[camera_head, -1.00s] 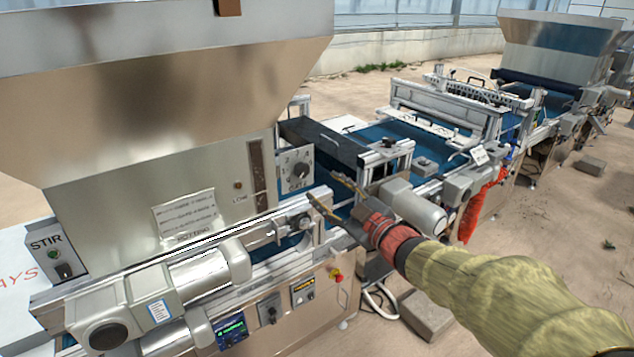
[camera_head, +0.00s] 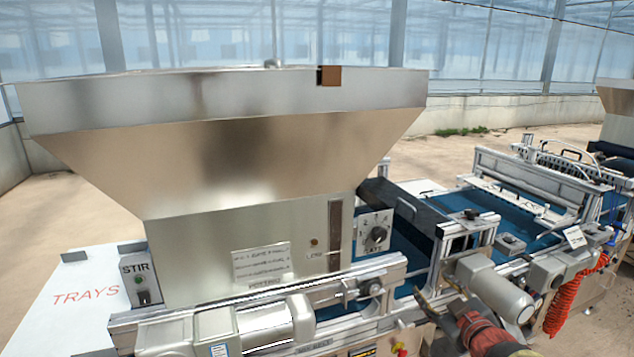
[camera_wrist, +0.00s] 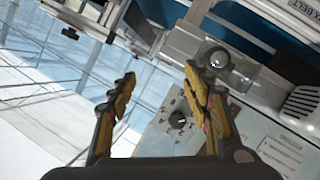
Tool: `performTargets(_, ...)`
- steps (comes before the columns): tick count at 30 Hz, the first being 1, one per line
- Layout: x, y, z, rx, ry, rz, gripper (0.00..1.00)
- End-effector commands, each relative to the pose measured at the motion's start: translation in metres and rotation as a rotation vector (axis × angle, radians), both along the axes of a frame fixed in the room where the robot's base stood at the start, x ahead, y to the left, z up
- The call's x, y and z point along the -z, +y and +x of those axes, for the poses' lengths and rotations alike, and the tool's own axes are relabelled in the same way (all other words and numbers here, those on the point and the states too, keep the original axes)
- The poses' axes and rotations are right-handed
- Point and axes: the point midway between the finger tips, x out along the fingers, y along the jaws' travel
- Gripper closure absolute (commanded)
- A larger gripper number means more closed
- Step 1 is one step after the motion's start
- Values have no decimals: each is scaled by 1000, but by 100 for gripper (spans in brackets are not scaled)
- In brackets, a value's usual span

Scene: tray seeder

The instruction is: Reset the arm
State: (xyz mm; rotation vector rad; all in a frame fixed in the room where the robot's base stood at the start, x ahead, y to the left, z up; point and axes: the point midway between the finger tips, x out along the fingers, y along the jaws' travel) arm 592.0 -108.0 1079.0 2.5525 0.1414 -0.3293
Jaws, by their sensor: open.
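My gripper (camera_head: 434,304) shows at the lower edge of the head view, in front of the seeder's rail and below the gate dial. Its two yellow-brown fingers are spread apart with nothing between them. In the wrist view my gripper (camera_wrist: 158,92) is also open and empty. The gate panel with its black dial (camera_head: 376,235) is behind and above the gripper; the dial (camera_wrist: 178,120) also shows between the fingers in the wrist view. Most of my arm is below the head view.
A large metal hopper (camera_head: 230,130) fills the left and middle. The STIR switch panel (camera_head: 140,280) stands beside the white TRAYS surface (camera_head: 75,300). A grey motor (camera_head: 495,288) is close to the right of my gripper. The blue conveyor (camera_head: 510,215) runs to the right.

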Motion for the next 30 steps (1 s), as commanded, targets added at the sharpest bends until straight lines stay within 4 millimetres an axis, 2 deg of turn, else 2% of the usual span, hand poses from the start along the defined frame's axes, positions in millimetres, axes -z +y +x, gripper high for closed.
performTargets(1, 12, -17, -9, 78, 61, 10, 51)
performTargets(3, 28, -39, -27, 187, 153, 30, 51)
performTargets(6, 45, -57, -61, 325, 283, 71, 51)
performTargets(8, 52, -60, -84, 396, 361, 102, 51)
performTargets(11, 60, -55, -127, 493, 489, 165, 51)
performTargets(14, 64, -35, -173, 560, 617, 238, 51)
performTargets(18, 58, 8, -234, 591, 775, 341, 51)
performTargets(21, 47, 44, -270, 569, 856, 403, 51)
performTargets(24, 28, 75, -293, 519, 883, 448, 51)
performTargets(27, 4, 95, -296, 452, 834, 462, 51)
performTargets(30, -13, 103, -296, 410, 800, 451, 51)
